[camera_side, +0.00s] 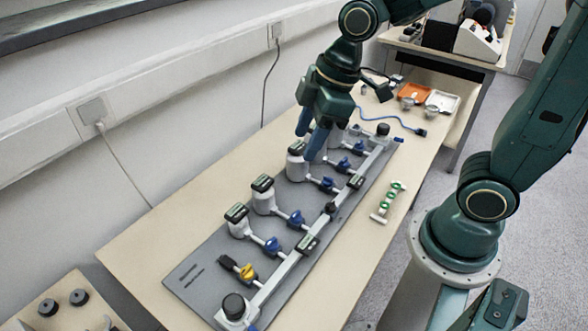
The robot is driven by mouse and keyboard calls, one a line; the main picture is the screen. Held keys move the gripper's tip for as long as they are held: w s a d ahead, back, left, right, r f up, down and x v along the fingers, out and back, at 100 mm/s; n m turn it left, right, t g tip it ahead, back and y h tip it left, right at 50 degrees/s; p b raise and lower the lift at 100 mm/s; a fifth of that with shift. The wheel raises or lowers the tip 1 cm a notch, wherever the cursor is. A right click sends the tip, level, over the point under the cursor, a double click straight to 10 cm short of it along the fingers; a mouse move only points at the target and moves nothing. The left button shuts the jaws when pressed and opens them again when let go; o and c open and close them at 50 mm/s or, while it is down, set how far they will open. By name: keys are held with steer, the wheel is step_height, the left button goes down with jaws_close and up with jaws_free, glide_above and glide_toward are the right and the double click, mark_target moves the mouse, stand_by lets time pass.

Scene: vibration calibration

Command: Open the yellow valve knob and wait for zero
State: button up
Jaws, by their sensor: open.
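The yellow valve knob (248,272) is at the near left end of a grey manifold board (205,270) on the table. A dark fitting sits just left of the knob. Several blue valve knobs (296,217) line the same rail farther back. Small gauges with dark displays (263,183) stand on white bodies along the board. My gripper (308,145) points down over the far half of the board, well beyond the yellow knob and apart from it. Its blue fingers are spread, with nothing seen between them. The gauge readings are too small to read.
A white rail (285,268) with black caps runs along the board. A small rack with green rings (388,202) lies to its right. An orange tray (414,93), a white tray (441,103) and a blue cable (385,121) are at the far end. The wall borders the left.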

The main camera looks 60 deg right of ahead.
mark_target(246, 268)
steer(key=w+a+f+n+g+y, duration=0.1)
steer(key=w+a+f+n, duration=0.1)
steer(key=a+f+n, duration=0.2)
steer(key=w+a+f+n+g+y, duration=0.1)
steer(key=w+a+f+n+g, duration=0.1)
steer(key=f, duration=0.8)
steer(key=w+a+n, duration=0.1)
steer(key=a+n, duration=0.1)
steer(key=a, duration=0.1)
steer(key=shift+w+f+n, duration=0.2)
steer(key=shift+f+n, duration=0.1)
steer(key=shift+f, duration=0.05)
steer(key=shift+f, duration=0.15)
steer(key=shift+x, duration=6.7)
steer(key=shift+s+a, duration=0.1)
steer(key=shift+a, duration=0.1)
steer(key=c, duration=1)
